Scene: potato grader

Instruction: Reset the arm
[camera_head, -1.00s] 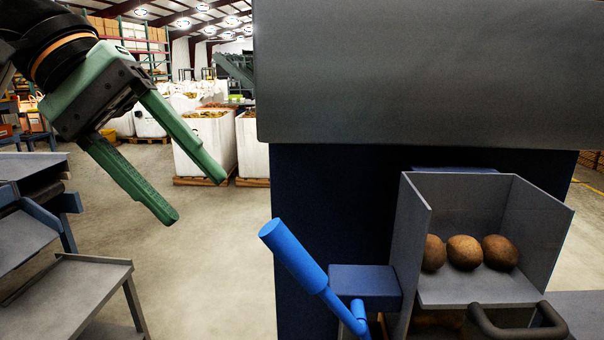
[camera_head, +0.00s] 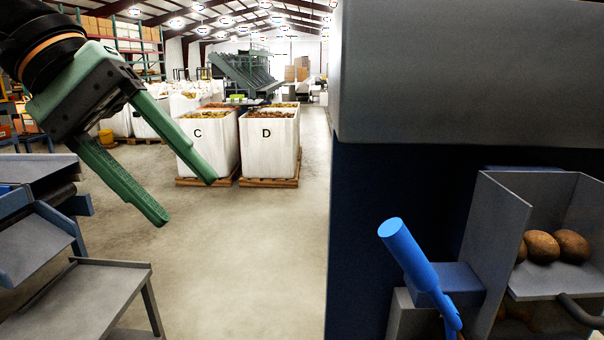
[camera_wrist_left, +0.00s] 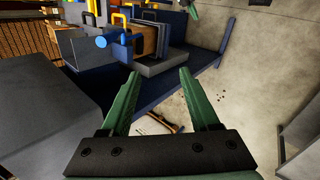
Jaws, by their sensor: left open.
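My left gripper (camera_head: 189,200), with two green fingers, comes in from the upper left in the head view. It is open and empty, in the air, its fingers pointing down and to the right. In the left wrist view its two fingers (camera_wrist_left: 162,95) are spread apart with nothing between them. A blue lever handle (camera_head: 408,254) stands on the machine to the right, well apart from the gripper. My right gripper is not in view.
A dark blue and grey machine (camera_head: 400,220) fills the right side. Its grey bin (camera_head: 493,230) holds brown potatoes (camera_head: 557,247). Grey metal shelves (camera_head: 80,305) stand at lower left. White bags marked C (camera_head: 208,150) and D (camera_head: 268,150) stand behind. Open floor lies between.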

